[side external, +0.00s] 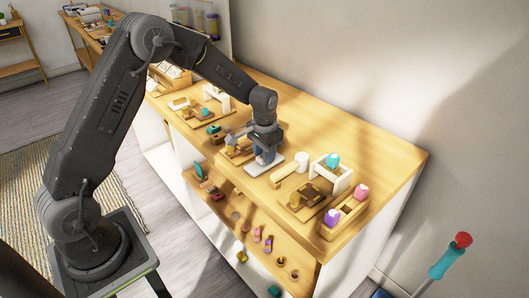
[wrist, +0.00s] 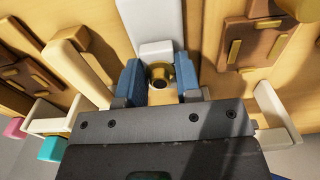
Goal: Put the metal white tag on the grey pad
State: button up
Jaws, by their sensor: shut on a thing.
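My gripper (side external: 264,153) is low over the counter, its fingers pointing down at a pale grey pad (side external: 277,167). In the wrist view its two blue fingers (wrist: 159,82) are shut on a small white tag (wrist: 156,49) with a brass-coloured ring on its near side. The pale pad (wrist: 150,15) runs away behind the tag in that view. In the side view the fingers hide the tag, and I cannot tell whether it touches the pad.
A white cylinder (side external: 302,161) and a wooden piece stand right of the pad. The counter's back right (side external: 375,150) is clear.

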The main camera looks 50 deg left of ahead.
jog(key=shift+f, duration=0.25)
dwell(0.3)
jog(key=o, duration=0.9)
jog(key=shift+r, duration=6.95)
